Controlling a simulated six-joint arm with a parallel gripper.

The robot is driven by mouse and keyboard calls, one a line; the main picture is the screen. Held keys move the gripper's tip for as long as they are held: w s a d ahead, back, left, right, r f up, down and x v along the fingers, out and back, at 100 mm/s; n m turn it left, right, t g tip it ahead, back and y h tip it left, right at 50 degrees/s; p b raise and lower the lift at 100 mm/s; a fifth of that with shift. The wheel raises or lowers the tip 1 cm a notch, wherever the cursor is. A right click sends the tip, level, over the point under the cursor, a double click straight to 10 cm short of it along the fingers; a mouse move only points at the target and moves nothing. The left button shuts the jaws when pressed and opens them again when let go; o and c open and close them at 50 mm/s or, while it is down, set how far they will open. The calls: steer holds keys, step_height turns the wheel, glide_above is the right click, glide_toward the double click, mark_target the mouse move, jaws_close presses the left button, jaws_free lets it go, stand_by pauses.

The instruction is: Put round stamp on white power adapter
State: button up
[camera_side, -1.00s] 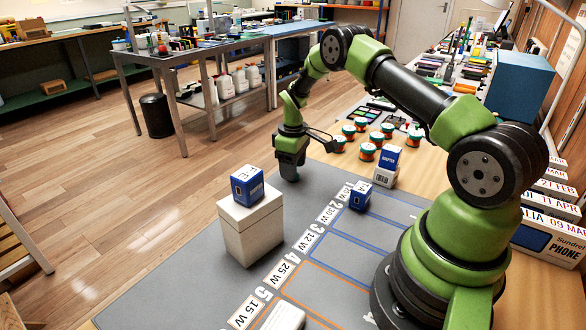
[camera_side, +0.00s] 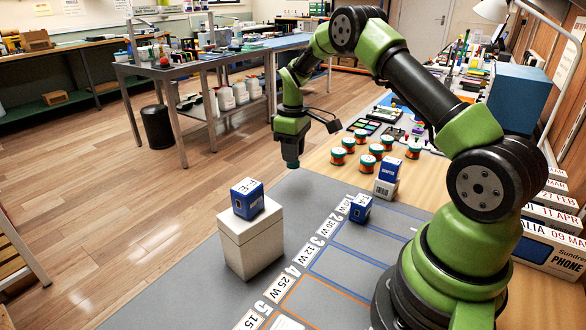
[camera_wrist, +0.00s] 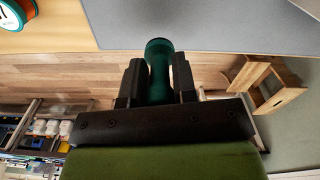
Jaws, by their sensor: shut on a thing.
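My gripper (camera_wrist: 158,84) is shut on the dark green handle of a stamp (camera_wrist: 159,62) in the wrist view. The handle stands between the two black fingers; its round face is not clear. In the side view my gripper (camera_side: 292,163) hangs above the far left edge of the grey mat, and the stamp is too small and dark to make out. A white object (camera_side: 287,323), possibly the white power adapter, is cut off by the bottom edge near the 15 W label. I cannot tell for sure which thing is the adapter.
A tall white box (camera_side: 250,247) with a blue box (camera_side: 247,198) on top stands on the mat (camera_side: 190,292). A small blue box (camera_side: 360,208) lies by the labels. A blue adapter box (camera_side: 390,170) sits on a white one. Several round orange-green tins (camera_side: 367,162) stand behind.

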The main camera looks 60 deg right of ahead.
step_height(320, 180, up, 3)
steer(key=shift+f, duration=0.1)
steer(key=r, duration=0.8)
steer(key=shift+a+r, duration=0.1)
steer(key=shift+a, duration=0.25)
steer(key=a+n, duration=0.4)
steer(key=a, duration=0.8)
steer(key=n, duration=1.3)
glide_above(275, 329)
steer(key=s+a, duration=0.2)
step_height(275, 329, down, 5)
steer(key=f, duration=1)
steer(key=shift+w+f, duration=0.1)
steer(key=shift+w, duration=0.1)
